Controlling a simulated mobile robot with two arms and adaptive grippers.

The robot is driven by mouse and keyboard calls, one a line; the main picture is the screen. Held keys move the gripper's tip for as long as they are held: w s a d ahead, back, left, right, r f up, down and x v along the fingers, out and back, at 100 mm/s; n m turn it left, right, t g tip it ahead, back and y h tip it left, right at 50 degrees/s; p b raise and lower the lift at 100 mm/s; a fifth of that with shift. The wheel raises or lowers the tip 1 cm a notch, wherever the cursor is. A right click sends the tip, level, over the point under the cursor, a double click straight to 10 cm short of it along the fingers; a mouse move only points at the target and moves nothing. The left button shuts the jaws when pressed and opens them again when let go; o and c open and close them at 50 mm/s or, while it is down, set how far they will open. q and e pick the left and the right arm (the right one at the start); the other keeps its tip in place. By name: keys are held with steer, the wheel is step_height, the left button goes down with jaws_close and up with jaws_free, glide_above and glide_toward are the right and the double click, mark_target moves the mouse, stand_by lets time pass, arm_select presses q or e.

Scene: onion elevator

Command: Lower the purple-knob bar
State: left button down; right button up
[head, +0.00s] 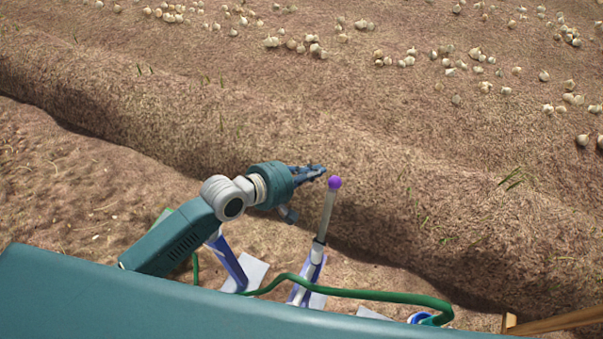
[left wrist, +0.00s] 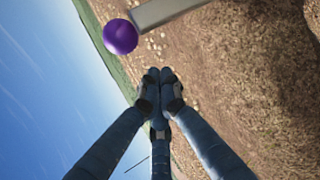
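The purple knob (head: 334,183) tops a pale grey bar (head: 327,214) that stands up, leaning slightly, from a white and blue mount (head: 309,277). My left gripper (head: 322,172) is just left of the knob at about its height in the head view. In the left wrist view the gripper's fingers (left wrist: 160,76) are drawn together at the tips with nothing between them. The knob (left wrist: 120,37) and part of the bar (left wrist: 168,10) show beyond the fingertips, apart from them. My right gripper is not in view.
A green hose (head: 345,290) runs across the foot of the bar. Another blue and white part (head: 231,264) stands to the left. A wooden beam (head: 560,321) is at the lower right. A soil ridge and scattered onions (head: 315,48) lie beyond.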

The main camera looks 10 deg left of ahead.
arm_select(q)
steer(key=shift+s+d+r+p, duration=0.25)
steer(key=shift+s+d+p, duration=0.25)
steer(key=shift+s+p, duration=0.1)
steer(key=shift+s+d+r+p, duration=0.25)
steer(key=shift+s+d+p, duration=0.25)
steer(key=shift+s, duration=0.05)
steer(key=shift+w, duration=0.1)
